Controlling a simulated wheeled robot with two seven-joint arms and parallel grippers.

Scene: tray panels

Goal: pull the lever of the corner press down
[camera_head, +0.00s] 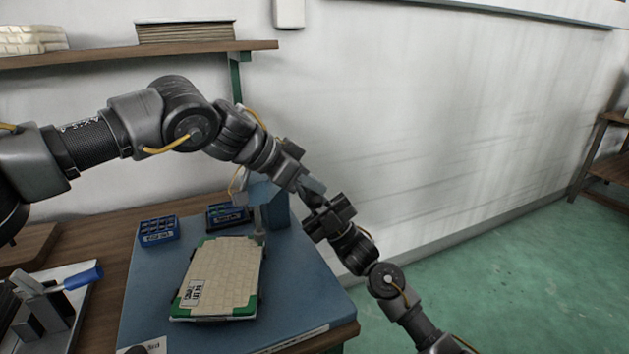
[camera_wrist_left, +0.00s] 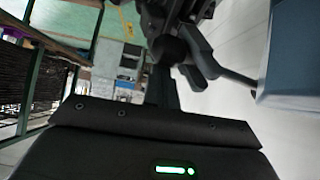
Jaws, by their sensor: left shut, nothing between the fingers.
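The corner press (camera_head: 274,212) is a blue upright body at the back right corner of the blue board, partly covered by my arms. A blue block, likely part of the press, fills the right edge of the left wrist view (camera_wrist_left: 290,65). I cannot clearly make out its lever; a dark rod meets the block there, but I cannot tell what it belongs to. My left gripper (camera_head: 312,186) is shut and empty, beside the top of the press. My right gripper (camera_head: 318,203) comes up from the lower right, close to the left one; its fingers are unclear.
A pale tiled panel with green corners (camera_head: 222,272) lies on the blue board (camera_head: 300,290). Two small blue bins (camera_head: 158,231) stand behind it. A clamp with a blue handle (camera_head: 84,278) is at left. A shelf (camera_head: 120,53) hangs above; green floor (camera_head: 520,270) is clear at right.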

